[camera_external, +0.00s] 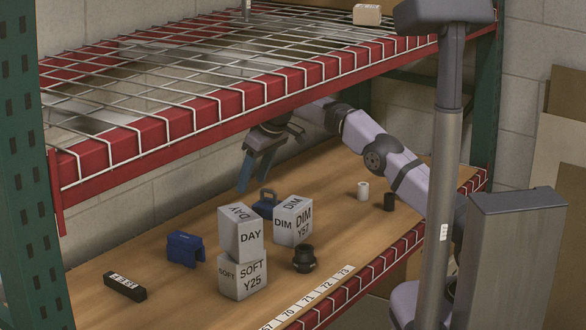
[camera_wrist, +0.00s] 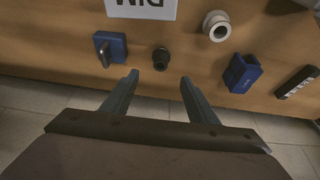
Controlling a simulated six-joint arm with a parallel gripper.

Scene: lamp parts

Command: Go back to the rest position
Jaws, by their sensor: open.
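My gripper (camera_external: 251,188) is open and empty, held above the wooden shelf and behind the stacked cubes in the external view. In the wrist view its two fingers (camera_wrist: 159,78) are spread, with nothing between them. A grey DAY cube (camera_external: 241,234) sits on a SOFT Y25 cube (camera_external: 243,275). A DIM cube (camera_external: 293,221) stands to their right; a cube face marked DIM (camera_wrist: 140,8) shows at the wrist view's top edge. A blue part with a loop (camera_external: 265,203) lies behind the cubes, below my gripper. Another blue part (camera_external: 185,249) lies left of the stack.
A black round part (camera_external: 304,259) lies right of the stack. A white cylinder (camera_external: 363,190) and black cylinder (camera_external: 389,202) stand farther right. A labelled black block (camera_external: 124,286) lies front left. The red-edged wire rack (camera_external: 160,130) overhangs the shelf. An upright post (camera_external: 446,150) stands in front.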

